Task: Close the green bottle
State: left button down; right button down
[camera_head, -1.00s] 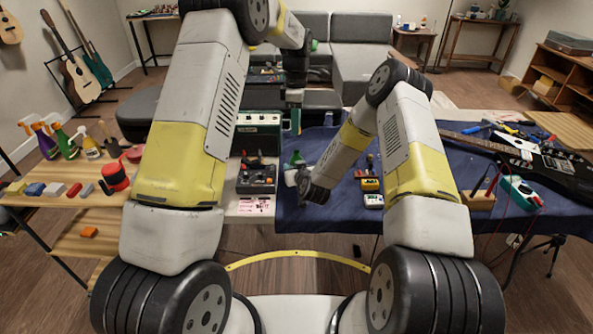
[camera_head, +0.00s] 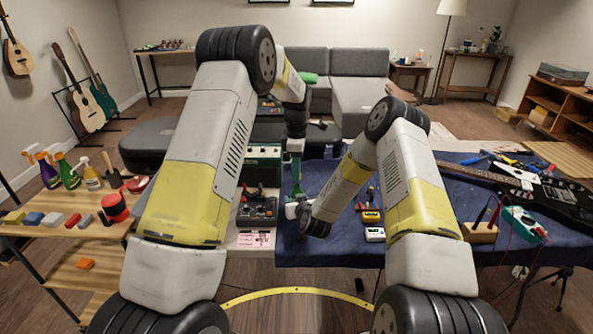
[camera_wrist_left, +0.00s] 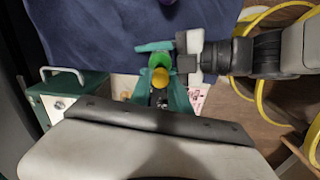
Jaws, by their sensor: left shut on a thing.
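The green bottle (camera_head: 297,190) is upright in front of me at the left edge of the blue cloth. My right gripper (camera_head: 294,209) comes from the right and appears shut on it. My left gripper (camera_head: 296,172) points down just above the bottle, its teal fingers close together. In the left wrist view, a small yellow round piece (camera_wrist_left: 158,78), apparently the cap, sits between the left fingertips. The bright green of the bottle (camera_wrist_left: 160,61) shows right beside it. I cannot tell whether cap and bottle touch. The right gripper's pale parts (camera_wrist_left: 193,50) reach in from the right.
A black tool tray (camera_head: 257,210) and a green-fronted amplifier (camera_head: 264,162) stand just left of the grippers. A guitar (camera_head: 545,190) lies farther right. Spray bottles (camera_head: 70,172) stand on the left shelf.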

pick_arm(q)
jog(key=shift+f, duration=0.1)
jog(key=shift+f, duration=0.8)
jog(key=shift+f, duration=0.55)
